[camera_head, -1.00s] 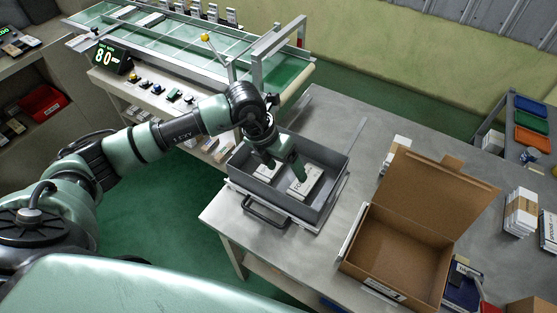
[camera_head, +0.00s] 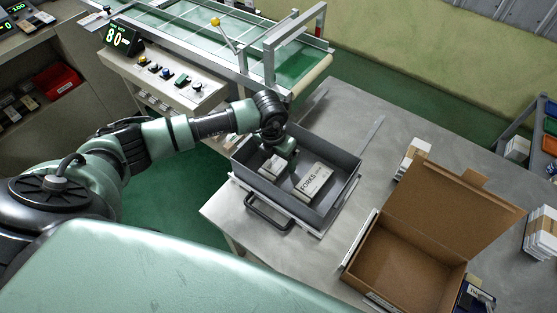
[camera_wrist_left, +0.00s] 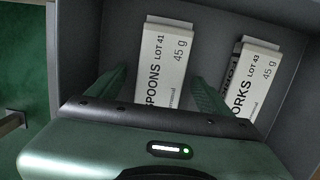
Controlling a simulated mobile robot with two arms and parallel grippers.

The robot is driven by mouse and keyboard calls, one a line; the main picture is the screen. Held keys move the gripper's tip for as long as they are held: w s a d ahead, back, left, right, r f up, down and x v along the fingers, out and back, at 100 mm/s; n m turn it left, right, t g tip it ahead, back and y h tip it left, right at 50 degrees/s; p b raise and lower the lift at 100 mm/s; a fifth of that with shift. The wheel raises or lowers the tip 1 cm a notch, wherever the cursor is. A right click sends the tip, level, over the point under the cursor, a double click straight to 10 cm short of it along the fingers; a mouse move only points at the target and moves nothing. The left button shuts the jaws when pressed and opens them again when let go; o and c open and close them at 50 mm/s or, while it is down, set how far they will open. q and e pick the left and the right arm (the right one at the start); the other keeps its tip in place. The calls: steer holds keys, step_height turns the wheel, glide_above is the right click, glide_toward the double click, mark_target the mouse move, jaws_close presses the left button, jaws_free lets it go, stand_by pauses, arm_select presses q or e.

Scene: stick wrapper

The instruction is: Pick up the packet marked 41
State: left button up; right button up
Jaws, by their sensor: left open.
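The white packet marked SPOONS LOT 41 (camera_wrist_left: 167,65) lies face up in the grey tray (camera_head: 335,212), its near end hidden by my left gripper. It also shows in the head view (camera_head: 271,168). My left gripper (camera_wrist_left: 160,92) is open, with one green finger on each side of this packet in the wrist view. Whether the fingers touch it, I cannot tell. In the head view the left gripper (camera_head: 283,160) reaches down into the tray. A packet marked FORKS LOT 43 (camera_wrist_left: 255,85) lies to the right, close to the right finger; it shows in the head view (camera_head: 313,180).
The tray walls surround both packets, and a black handle (camera_head: 268,213) sticks out at the front. An open cardboard box (camera_head: 405,258) stands to the right on the grey table (camera_head: 350,110). A conveyor (camera_head: 240,45) with a display reading 80 (camera_head: 121,37) is behind.

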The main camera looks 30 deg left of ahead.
arm_select(q)
steer(key=c, duration=1.4)
steer(key=shift+c, duration=0.3)
arm_select(e)
steer(key=shift+s, duration=0.75)
